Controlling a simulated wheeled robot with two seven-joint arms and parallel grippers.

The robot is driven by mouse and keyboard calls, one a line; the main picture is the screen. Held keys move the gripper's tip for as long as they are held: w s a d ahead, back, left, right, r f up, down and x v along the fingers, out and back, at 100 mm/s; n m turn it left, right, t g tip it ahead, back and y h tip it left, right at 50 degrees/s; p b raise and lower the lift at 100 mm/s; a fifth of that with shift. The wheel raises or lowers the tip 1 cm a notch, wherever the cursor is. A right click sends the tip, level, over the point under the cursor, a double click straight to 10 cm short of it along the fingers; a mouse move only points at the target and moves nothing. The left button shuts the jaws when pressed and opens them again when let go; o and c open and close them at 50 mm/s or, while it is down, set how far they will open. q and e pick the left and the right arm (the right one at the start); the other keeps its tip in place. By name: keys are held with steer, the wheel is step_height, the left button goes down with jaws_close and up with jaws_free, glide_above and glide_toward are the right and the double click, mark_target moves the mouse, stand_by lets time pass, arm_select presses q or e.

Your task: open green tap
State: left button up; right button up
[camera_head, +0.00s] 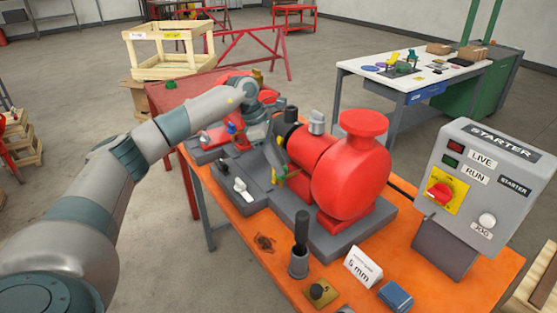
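My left arm reaches in from the left to the pump skid. My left gripper (275,152) points down beside the red pump; it is small and partly covered by the wrist, and I cannot tell whether it is open. A small green and yellow part (281,174), possibly the green tap, shows just below the gripper, left of the red motor body. I cannot tell whether they touch. My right gripper is not in view.
The red pump (350,178) stands on a grey base on the orange table (235,215). A white-handled tap (241,187) and a blue part (232,128) are nearby. A grey starter box (478,180), a black upright handle (301,232) and a "6 mm" card (362,266) stand at the right and front.

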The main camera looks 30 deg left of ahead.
arm_select(q)
steer(key=shift+d+f, duration=0.1)
steer(key=shift+f, duration=0.15)
jaws_close()
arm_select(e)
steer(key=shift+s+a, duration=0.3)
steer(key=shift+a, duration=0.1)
